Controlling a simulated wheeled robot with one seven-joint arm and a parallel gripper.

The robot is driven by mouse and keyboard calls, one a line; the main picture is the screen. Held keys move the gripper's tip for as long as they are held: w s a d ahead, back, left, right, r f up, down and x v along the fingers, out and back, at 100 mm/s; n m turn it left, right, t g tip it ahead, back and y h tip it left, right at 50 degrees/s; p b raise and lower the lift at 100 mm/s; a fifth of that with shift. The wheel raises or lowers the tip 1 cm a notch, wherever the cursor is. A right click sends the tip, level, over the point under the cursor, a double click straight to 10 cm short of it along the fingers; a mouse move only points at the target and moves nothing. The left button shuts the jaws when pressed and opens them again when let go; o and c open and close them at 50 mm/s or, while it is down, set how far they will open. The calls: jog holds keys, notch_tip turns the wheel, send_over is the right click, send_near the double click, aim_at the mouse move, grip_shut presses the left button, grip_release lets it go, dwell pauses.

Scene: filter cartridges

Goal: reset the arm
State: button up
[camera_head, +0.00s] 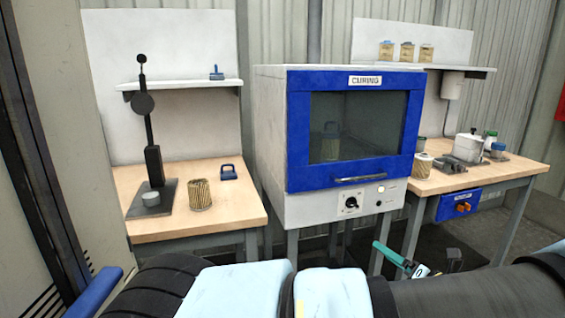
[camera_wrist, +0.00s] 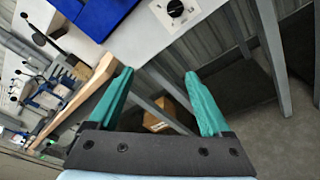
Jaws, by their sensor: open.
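My gripper (camera_wrist: 158,88) shows in the wrist view with its two teal fingers spread apart and nothing between them. The fingers point toward the space below the curing oven (camera_head: 330,200). In the head view my gripper (camera_head: 402,262) is small, at the lower right of the oven, partly hidden behind my arm. My arm lies across the bottom of the head view.
The oven door (camera_head: 355,130) is shut, with a cartridge dimly visible behind its glass. The left bench (camera_head: 235,212) holds a pleated cartridge (camera_head: 200,195), a blue-handled piece (camera_head: 229,172) and a dark stand (camera_head: 153,165). The right bench (camera_head: 490,175) holds several items. A cardboard box (camera_wrist: 168,114) lies beneath.

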jog(key=a+n+g+y, duration=0.1)
jog(key=a+n+g, duration=1.1)
jog(key=a+n, duration=0.7)
jog(key=s+a+r+n+h, duration=0.3)
jog(key=a+r+n, duration=0.3)
jog(key=n, duration=0.4)
jog(key=s+a+r+n+g+h, duration=0.1)
jog(key=s+a+r+n+h, duration=0.3)
jog(key=a+n, duration=0.5)
notch_tip(320, 180, up, 3)
jog(key=shift+f+n+g+h, duration=0.2)
jog(key=shift+n+g+h, duration=0.1)
jog(key=shift+n+h, duration=0.3)
